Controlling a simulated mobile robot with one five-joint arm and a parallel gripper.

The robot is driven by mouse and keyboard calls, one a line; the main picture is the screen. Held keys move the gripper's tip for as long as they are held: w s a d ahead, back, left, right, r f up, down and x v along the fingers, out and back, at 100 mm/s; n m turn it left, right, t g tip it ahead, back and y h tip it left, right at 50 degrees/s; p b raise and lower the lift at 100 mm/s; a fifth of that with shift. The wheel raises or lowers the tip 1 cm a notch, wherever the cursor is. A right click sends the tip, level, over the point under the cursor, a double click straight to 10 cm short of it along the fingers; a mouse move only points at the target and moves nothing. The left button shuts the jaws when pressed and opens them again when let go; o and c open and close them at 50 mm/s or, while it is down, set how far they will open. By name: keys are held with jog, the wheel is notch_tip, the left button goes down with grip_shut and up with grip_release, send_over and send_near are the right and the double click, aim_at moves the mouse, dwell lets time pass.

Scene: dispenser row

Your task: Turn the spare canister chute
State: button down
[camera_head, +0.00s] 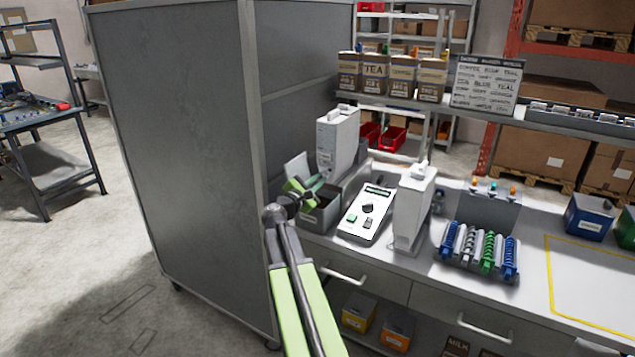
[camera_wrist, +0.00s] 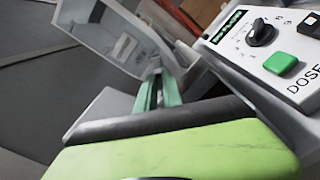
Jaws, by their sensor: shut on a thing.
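A white canister unit (camera_head: 338,135) stands at the left end of the counter, beside the grey partition. It fits the spare canister, but I cannot read its label. My gripper (camera_head: 321,182) is at its lower front, its teal fingers shut on what seems to be the chute. In the wrist view the fingers (camera_wrist: 160,92) point up to a pale grey part (camera_wrist: 172,60) at their tips, which I take for the chute. The fingers hide most of it, so its angle is unclear. A similar white canister (camera_head: 413,205) stands farther right.
The dose panel (camera_head: 366,213) with a dark knob and green button lies just right of my gripper. A grey open bin (camera_head: 322,218) is under it. The tall grey partition (camera_head: 190,130) is close on the left. A rack of coloured coils (camera_head: 482,248) stands farther right.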

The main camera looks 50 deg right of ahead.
jog(key=n, duration=0.3)
jog(key=shift+n, duration=2.3)
jog(key=c, duration=1.5)
grip_release()
jog(key=shift+a, duration=0.1)
jog(key=v, duration=1.7)
jog(key=shift+a, duration=0.15)
